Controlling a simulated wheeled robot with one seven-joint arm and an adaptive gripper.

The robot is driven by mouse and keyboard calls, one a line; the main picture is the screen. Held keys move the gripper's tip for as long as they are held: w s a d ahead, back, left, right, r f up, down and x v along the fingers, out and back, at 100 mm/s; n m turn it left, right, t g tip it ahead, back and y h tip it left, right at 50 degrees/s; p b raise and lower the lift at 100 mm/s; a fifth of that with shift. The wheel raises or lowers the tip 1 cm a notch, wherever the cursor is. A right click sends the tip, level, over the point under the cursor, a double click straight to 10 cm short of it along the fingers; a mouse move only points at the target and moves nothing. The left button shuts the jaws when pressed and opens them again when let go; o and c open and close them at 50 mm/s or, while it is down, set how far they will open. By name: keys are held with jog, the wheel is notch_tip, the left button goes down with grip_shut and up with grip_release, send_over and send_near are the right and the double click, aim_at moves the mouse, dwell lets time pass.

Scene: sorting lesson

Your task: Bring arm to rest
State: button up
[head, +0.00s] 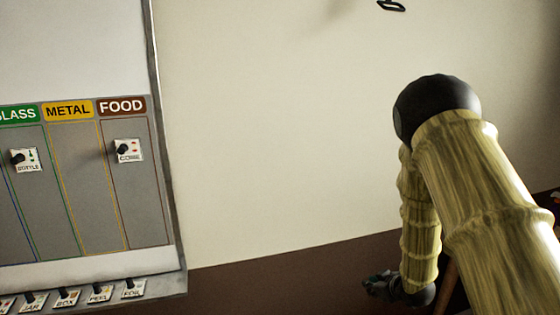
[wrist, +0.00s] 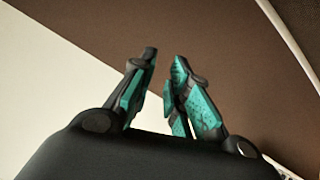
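My arm (head: 485,190), in a yellowish ribbed sleeve with a black elbow, comes in from the right of the head view and bends down. My gripper (head: 372,286) hangs at its lower end, low in front of the dark brown lower wall, well to the right of the sorting board (head: 88,190). In the wrist view my gripper (wrist: 166,60) shows two black and teal fingers with a narrow gap between their tips. Nothing is held between them.
The board has GLASS, METAL and FOOD columns. A bottle card (head: 29,160) is under GLASS and a core card (head: 128,151) under FOOD; METAL is bare. Several cards, including a foil card (head: 133,289), stand on the ledge below. The cream wall (head: 270,130) between board and arm is clear.

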jog(key=s+a+f+m+g+h+b, duration=0.1)
jog(key=s+a+f+m+g+b, duration=0.1)
jog(key=s+f, duration=0.85)
jog(key=s+a+f+m+g+b, duration=0.1)
jog(key=s+a+f+m+g, duration=0.1)
jog(key=s+f, duration=0.9)
jog(key=s+a+f+m+g+b, duration=0.1)
jog(key=s+f+g, duration=0.1)
jog(key=s, duration=1.1)
jog(key=s+a+f+m+g+h+b, duration=0.1)
jog(key=s+f, duration=0.4)
jog(key=s, duration=0.9)
jog(key=shift+s+a+f+m+g+b, duration=0.25)
jog(key=shift+a+m+g+b, duration=0.4)
jog(key=shift+g, duration=0.55)
jog(key=shift+d, duration=0.1)
